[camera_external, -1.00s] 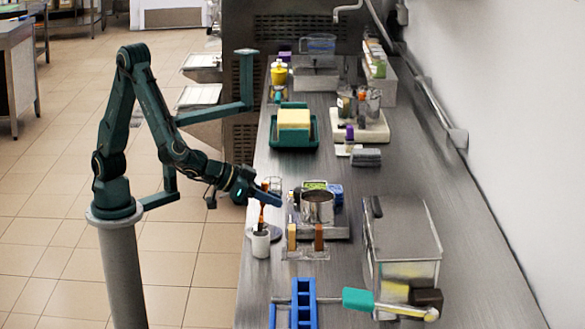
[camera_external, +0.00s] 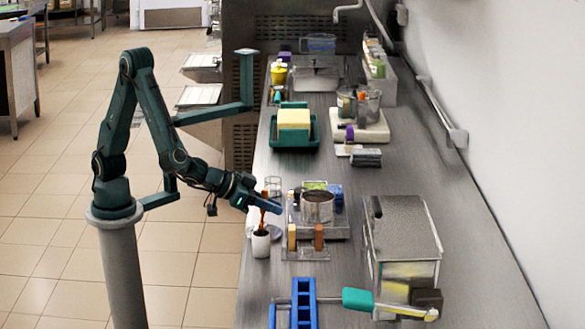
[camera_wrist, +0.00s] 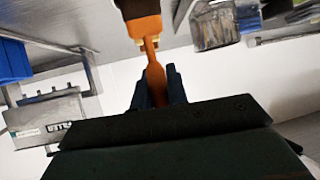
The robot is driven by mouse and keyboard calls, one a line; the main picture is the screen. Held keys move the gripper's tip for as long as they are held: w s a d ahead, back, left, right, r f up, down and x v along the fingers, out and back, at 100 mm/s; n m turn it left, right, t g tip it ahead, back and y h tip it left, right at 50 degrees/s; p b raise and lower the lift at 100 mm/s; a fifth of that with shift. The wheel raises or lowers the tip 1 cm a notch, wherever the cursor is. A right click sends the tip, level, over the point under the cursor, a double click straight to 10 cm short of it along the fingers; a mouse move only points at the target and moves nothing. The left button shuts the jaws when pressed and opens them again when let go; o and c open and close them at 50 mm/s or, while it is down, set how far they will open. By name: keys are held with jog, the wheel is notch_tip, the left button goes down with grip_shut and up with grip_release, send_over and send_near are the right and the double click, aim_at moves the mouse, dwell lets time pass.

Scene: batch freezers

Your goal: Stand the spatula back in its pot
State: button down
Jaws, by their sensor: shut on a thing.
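The orange spatula (camera_external: 263,218) is in my gripper (camera_external: 270,204), which is shut on it just above the pot. It hangs steeply, slightly tilted. The white pot (camera_external: 261,246) stands upright near the left edge of the steel counter, directly below. The spatula's lower end meets the pot's dark mouth in the picture; I cannot tell whether it is inside. In the wrist view the orange spatula (camera_wrist: 154,62) runs between the two dark fingers of my gripper (camera_wrist: 158,82). The pot is not clearly visible there.
A metal container (camera_external: 317,207) on a scale stands right of the pot, with small blocks in a clear rack (camera_external: 305,250) before it. A blue rack (camera_external: 303,303) and a teal-handled tool (camera_external: 357,299) lie nearer. A metal bin (camera_external: 403,235) stands right.

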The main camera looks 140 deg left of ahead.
jog(key=shift+f, duration=1.95)
jog(key=c, duration=0.8)
grip_release()
jog(key=shift+c, duration=0.2)
jog(key=shift+r, duration=0.15)
notch_tip(320, 180, up, 7)
dwell(0.9)
dwell(0.4)
